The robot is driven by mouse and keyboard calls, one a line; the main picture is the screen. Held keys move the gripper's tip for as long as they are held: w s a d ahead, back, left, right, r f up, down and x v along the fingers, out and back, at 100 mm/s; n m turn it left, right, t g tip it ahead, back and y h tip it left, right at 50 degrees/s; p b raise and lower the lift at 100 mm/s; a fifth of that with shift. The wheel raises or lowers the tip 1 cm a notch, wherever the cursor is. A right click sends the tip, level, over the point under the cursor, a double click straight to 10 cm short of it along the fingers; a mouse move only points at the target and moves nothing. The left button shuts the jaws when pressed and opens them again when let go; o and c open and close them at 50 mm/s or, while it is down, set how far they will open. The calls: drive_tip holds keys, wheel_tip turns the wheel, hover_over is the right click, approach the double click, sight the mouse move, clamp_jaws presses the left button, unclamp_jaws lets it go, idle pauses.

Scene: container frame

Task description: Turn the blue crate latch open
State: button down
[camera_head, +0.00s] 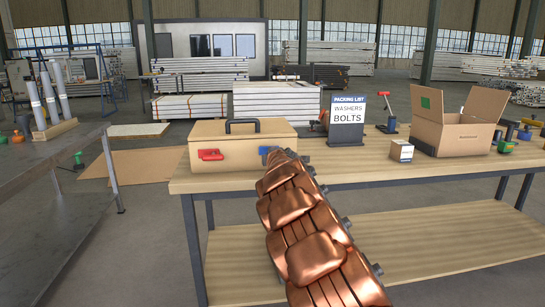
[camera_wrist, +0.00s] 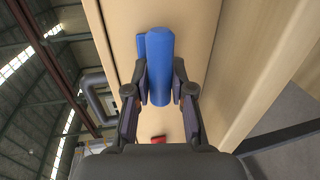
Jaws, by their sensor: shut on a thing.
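The wooden crate (camera_head: 225,134) stands on the left part of the workbench, with a dark handle on its lid. A red latch (camera_head: 210,155) is on its front face at left. My gripper is hidden in the head view.
On the workbench (camera_head: 440,176) stand a packing list sign (camera_head: 347,122), a small white box (camera_head: 401,151) and an open cardboard box (camera_head: 455,134) to the right of the crate. A grey metal table (camera_head: 60,170) is at left, with floor between.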

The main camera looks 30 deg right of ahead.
drive_tip(key=shift+f, duration=0.15)
drive_tip(key=c, duration=1)
unclamp_jaws()
drive_tip(key=shift+s, duration=0.1)
drive_tip(key=shift+v, duration=5.9)
